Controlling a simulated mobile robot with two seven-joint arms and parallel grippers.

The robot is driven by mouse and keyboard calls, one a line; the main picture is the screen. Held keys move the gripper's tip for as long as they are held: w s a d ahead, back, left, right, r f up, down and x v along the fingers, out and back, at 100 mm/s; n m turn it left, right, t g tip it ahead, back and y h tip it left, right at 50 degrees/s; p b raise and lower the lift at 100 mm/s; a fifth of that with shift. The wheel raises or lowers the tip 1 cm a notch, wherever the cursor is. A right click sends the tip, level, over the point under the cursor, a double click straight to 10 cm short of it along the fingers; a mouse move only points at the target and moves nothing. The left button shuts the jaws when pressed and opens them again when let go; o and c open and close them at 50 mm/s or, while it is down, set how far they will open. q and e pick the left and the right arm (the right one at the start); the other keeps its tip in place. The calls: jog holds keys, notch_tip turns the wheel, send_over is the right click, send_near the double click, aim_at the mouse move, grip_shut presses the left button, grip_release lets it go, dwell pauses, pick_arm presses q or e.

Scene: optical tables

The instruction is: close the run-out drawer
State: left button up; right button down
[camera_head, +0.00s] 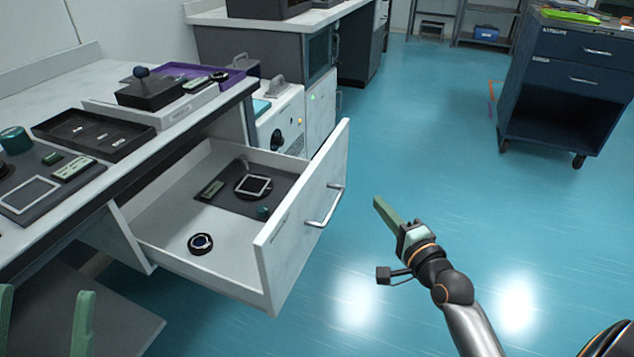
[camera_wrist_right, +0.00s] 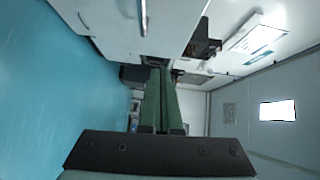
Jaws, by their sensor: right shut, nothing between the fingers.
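The white drawer (camera_head: 210,262) is pulled well out from under the bench in the head view. Its front panel (camera_head: 298,235) faces right and carries a metal bar handle (camera_head: 325,207). Inside lie a dark mat with a framed square piece and a small round dark part (camera_head: 200,243). My right gripper (camera_head: 380,204) is shut and empty, apart from the drawer, to the right of its front and handle. Its green fingers also show together in the right wrist view (camera_wrist_right: 160,75). My left gripper (camera_head: 44,312) shows at the lower left edge, its two green fingers spread wide.
The bench top (camera_head: 60,85) holds trays and small devices. A white instrument box (camera_head: 280,118) stands just behind the drawer. A dark wheeled cart (camera_head: 565,85) stands at the far right. The blue floor (camera_head: 430,150) right of the drawer is clear.

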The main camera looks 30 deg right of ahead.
jog(key=w, duration=0.1)
jog(key=b, duration=0.3)
send_near(333, 163)
jog(key=w+d, duration=0.2)
jog(key=d, duration=0.1)
jog(key=w, duration=0.1)
jog(key=w+a, duration=0.1)
jog(key=w+b, duration=0.1)
jog(key=shift+a+f, duration=0.15)
jog(key=shift+a, duration=0.15)
jog(key=shift+w+a, duration=0.4)
jog(key=shift+w, duration=0.05)
pick_arm(q)
jog(key=f, duration=0.4)
jog(key=shift+s+d, duration=0.25)
jog(key=shift+s, duration=0.1)
pick_arm(e)
jog(key=shift+w, duration=0.1)
